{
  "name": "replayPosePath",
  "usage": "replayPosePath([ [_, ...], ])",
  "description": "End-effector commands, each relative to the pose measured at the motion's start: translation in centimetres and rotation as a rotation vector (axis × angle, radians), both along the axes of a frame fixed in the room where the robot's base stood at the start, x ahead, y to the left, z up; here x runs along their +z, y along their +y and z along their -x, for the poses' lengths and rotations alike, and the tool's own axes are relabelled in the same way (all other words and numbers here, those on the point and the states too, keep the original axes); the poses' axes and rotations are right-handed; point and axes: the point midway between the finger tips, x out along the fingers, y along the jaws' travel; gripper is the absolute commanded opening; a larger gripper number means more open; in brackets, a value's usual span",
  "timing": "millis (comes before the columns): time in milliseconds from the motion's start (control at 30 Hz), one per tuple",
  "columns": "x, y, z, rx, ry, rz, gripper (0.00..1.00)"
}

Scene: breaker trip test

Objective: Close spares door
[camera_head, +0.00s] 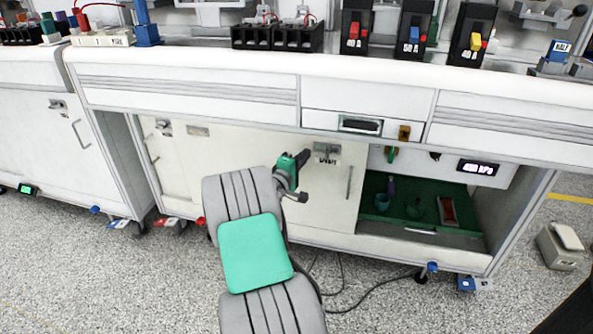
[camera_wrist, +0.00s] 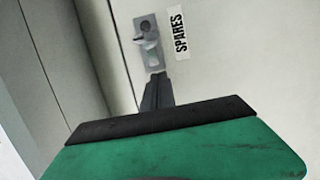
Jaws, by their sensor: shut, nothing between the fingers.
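The spares door (camera_head: 335,205) is a cream cabinet panel under the bench, left of an open bay. It carries a grey metal latch (camera_head: 327,150) near its top and a small vertical handle (camera_head: 348,182). In the wrist view, the latch (camera_wrist: 147,42) stands beside the black "SPARES" label (camera_wrist: 178,32). My gripper (camera_head: 304,156) is shut and empty, just left of the latch. Its dark fingers (camera_wrist: 156,90) point at the latch's lower end in the wrist view; contact cannot be told. My arm hides part of the door's left side. Whether the door is fully flush is unclear.
The open bay has a green shelf (camera_head: 456,230) with cups and a red item. A pressure display (camera_head: 478,167) is above it. The bench top (camera_head: 330,68) carries several breakers. Cables lie on the floor (camera_head: 390,310) below. A grey box (camera_head: 562,248) stands at right.

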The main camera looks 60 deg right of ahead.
Motion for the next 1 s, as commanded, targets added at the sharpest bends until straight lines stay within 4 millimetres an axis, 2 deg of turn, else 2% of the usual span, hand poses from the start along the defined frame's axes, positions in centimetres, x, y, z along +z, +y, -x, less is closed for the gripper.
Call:
replayPosePath([
  [33, -0.3, -1.0, 0.3, -0.004, -0.001, 0.002, 0.0],
  [100, -0.2, -1.2, 1.7, -0.003, 0.0, 0.0, 0.0],
  [233, -0.1, -1.7, 3.2, -0.001, -0.001, 0.0, 0.0],
  [767, 0.1, -1.9, 3.9, 0.001, -0.001, -0.001, 0.0],
  [1000, 0.4, -2.9, 6.1, -0.001, 0.0, -0.002, 0.0],
])
